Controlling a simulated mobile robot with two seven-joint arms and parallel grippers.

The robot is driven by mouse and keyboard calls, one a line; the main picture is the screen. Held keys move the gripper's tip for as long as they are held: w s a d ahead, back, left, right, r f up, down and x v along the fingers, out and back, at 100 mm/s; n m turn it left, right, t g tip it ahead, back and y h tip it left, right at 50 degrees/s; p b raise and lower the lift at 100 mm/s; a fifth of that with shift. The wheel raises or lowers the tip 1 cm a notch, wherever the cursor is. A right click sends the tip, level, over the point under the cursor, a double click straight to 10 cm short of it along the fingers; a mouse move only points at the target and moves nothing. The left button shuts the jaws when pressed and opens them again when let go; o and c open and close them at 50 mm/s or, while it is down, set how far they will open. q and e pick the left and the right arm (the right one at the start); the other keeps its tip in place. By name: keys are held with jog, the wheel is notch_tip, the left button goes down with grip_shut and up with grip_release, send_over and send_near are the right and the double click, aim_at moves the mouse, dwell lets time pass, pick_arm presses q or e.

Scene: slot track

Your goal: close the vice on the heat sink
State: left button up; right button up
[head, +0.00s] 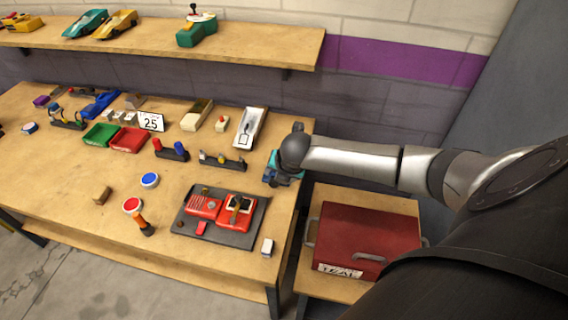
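A small teal thing, which looks like the vice (272,165), sits at the right edge of the workbench. My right arm comes in from the right, and its gripper (279,180) is at the vice, covering part of it. Its dark fingers are small and partly hidden behind the wrist, so I cannot tell whether they are open or shut or touch the vice. I cannot make out the heat sink or the gap between the jaws. My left gripper is not in view.
On the workbench (85,185), a dark tray (255,222) with red parts lies in front of the vice. A tool rack (222,162) and a white tray (260,118) are to its left. A red toolbox (360,235) stands right of the bench. A shelf (270,45) hangs behind.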

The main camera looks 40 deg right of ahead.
jog(key=shift+p+v, duration=0.45)
jog(key=shift+v, duration=2.5)
